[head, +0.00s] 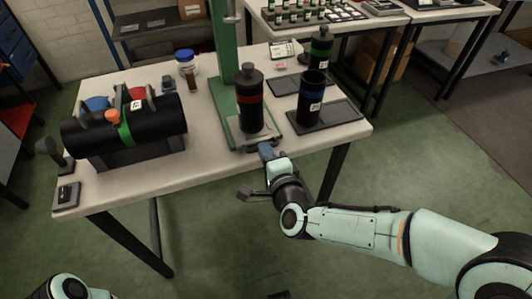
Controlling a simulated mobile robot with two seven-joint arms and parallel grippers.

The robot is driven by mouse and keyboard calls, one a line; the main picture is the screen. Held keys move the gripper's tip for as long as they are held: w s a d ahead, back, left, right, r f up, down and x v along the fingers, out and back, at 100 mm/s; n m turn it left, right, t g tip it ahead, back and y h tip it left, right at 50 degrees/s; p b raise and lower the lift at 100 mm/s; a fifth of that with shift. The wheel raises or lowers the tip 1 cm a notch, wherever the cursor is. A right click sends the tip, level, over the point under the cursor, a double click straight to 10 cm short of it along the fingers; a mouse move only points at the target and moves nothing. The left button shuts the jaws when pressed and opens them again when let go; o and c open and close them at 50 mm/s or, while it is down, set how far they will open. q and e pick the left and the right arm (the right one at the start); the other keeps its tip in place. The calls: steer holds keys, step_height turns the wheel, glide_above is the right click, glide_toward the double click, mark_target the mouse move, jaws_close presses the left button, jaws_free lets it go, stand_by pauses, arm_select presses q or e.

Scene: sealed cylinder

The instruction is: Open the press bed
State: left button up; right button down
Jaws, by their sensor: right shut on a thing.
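The press has a green column (224,60) and a pale flat bed (238,139) at the front of the white table.
A large black cylinder (150,125) lies in a cradle at left. A blue-lidded jar (186,64) stands behind. Floor in front is clear.

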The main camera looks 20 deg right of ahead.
arm_select(q)
steer(key=shift+s+f, duration=0.1)
steer(key=shift+s, duration=0.2)
arm_select(e)
steer(key=shift+s, duration=0.2)
steer(key=c, duration=1.4)
jaws_free()
steer(key=shift+c, duration=0.2)
arm_select(q)
steer(key=s+a+f+g+b, duration=0.1)
steer(key=s+f+g+b, duration=0.2)
steer(key=s, duration=0.6)
step_height(320, 180, down, 3)
steer(key=shift+s+f+n+g+b, duration=0.2)
steer(key=shift+n+g+b, duration=0.1)
steer(key=shift+b, duration=0.65)
arm_select(e)
steer(key=s+r, duration=0.2)
steer(key=s, duration=1.1)
steer(key=shift+d+r, duration=0.25)
arm_select(q)
steer(key=shift+a+r, duration=0.1)
arm_select(e)
steer(key=shift+w, duration=0.1)
